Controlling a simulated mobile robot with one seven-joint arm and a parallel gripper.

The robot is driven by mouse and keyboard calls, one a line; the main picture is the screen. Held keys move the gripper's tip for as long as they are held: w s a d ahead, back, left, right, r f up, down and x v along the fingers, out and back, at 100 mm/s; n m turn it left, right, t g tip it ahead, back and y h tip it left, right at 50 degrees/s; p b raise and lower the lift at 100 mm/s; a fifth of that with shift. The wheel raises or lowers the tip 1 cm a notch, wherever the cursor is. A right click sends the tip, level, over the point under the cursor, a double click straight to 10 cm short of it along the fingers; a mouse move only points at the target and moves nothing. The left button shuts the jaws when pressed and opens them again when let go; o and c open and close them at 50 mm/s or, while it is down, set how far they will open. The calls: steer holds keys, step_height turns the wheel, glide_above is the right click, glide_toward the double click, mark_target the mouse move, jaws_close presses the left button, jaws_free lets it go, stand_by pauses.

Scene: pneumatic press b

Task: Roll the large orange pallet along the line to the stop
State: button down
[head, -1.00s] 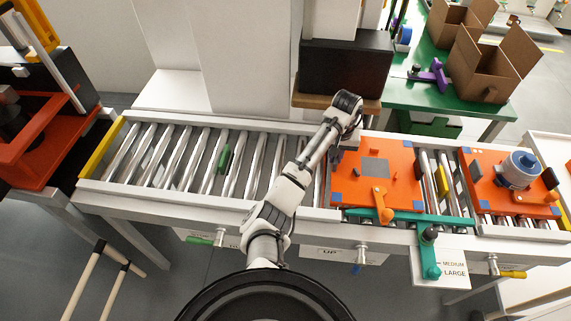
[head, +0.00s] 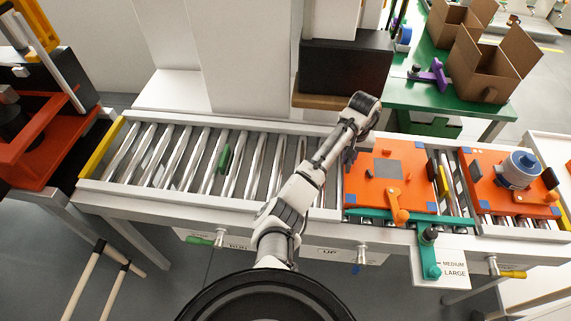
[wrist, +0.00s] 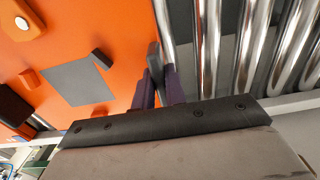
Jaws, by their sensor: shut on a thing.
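An orange pallet (head: 378,196) with a grey square pad and blue corner patches lies flat on the rollers right of the middle. It also shows at the left of the wrist view (wrist: 85,40). My gripper (wrist: 158,78) is at the pallet's left edge, its purple fingers shut on an upright dark grey tab (wrist: 154,58) there. In the head view the fingertips are mostly hidden by the wrist. A yellow stop piece (head: 443,180) stands across the line close to the pallet's right edge; whether they touch I cannot tell.
A second orange pallet (head: 500,203) carrying a grey-blue cylinder (head: 521,169) sits further right. A teal bar and lever (head: 429,252) run along the front rail by a MEDIUM/LARGE sign (head: 453,270). The rollers (head: 185,160) to the left are mostly clear, with a green piece (head: 224,158) among them.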

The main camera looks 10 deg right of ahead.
mark_target(360, 167)
steer(key=shift+s+d, duration=0.2)
steer(key=shift+d, duration=0.5)
steer(key=shift+s+d, duration=0.25)
steer(key=shift+d, duration=0.45)
steer(key=shift+s+d, duration=0.2)
steer(key=shift+d, duration=0.5)
steer(key=c, duration=1.4)
jaws_free()
steer(key=shift+a, duration=0.1)
steer(key=shift+o, duration=0.2)
steer(key=shift+f, duration=0.2)
step_height(360, 167, up, 14)
steer(key=shift+r, duration=0.1)
